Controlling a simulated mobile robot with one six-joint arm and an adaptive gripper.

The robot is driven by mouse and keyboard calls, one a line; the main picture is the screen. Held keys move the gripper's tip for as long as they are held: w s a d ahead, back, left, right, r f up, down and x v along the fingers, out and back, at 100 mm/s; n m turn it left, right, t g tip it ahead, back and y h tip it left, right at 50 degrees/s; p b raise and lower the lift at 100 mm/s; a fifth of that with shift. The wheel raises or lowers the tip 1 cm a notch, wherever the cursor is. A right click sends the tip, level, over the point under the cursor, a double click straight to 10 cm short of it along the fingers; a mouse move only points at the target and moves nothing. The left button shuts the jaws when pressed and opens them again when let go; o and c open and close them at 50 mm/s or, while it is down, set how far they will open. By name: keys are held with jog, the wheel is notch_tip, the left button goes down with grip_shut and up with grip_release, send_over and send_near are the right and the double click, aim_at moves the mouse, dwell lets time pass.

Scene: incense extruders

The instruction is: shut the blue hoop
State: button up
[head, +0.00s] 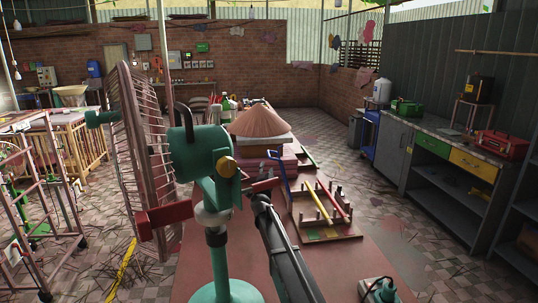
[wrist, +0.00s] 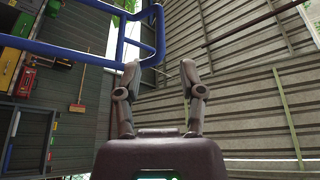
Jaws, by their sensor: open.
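The blue hoop (wrist: 85,50) is a bent blue tube across the upper left of the wrist view. Its rounded end lies close to the left fingertip, but I cannot tell whether they touch. In the head view a thin part of the blue hoop (head: 284,170) shows just beyond my gripper (head: 264,186), beside the wooden peg rack. My gripper also shows in the wrist view (wrist: 160,70), with its two dark fingers apart and nothing between them. The rest of the hoop and what it is fixed to are partly hidden in the head view.
A teal pedestal fan (head: 208,160) with a wire cage stands close on the left of my arm. A peg rack (head: 325,230) and a conical straw hat (head: 262,121) are on the long red table (head: 190,286). A workbench (head: 440,145) lines the right wall.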

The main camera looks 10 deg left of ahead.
aim_at(269, 155)
jog(key=p+x, duration=0.2)
jog(key=x, duration=0.7)
jog(key=shift+d, duration=0.1)
grip_shut()
